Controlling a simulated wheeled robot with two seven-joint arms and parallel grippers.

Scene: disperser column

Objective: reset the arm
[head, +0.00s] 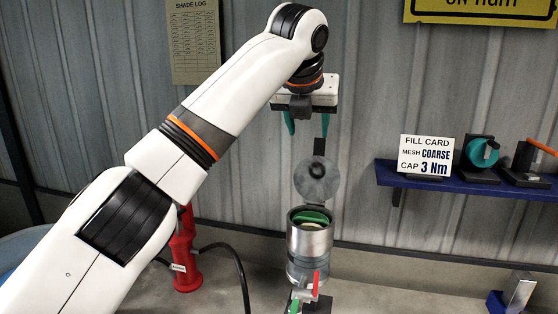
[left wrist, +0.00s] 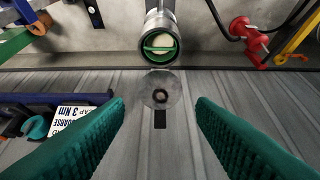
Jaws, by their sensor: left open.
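My left gripper (head: 307,122) has teal fingers, points down, and is open and empty. It hangs above and behind the metal column (head: 309,245), close to the wall. In the left wrist view its two fingers (left wrist: 160,128) stand wide apart with nothing between them. The column is an upright steel cylinder with its top open. A green bar (head: 312,216) lies across a pale disc inside the mouth. A round grey lid (head: 316,180) stands raised behind the mouth; it also shows in the left wrist view (left wrist: 160,90). My right gripper is in neither view.
A blue shelf (head: 465,183) at right carries a fill card (head: 426,156) reading "MESH COARSE, CAP 3 Nm", a teal-wheeled device (head: 483,152) and an orange-handled one. A red valve (head: 317,283) is at the column's base. A red device (head: 184,255) with a black hose stands left.

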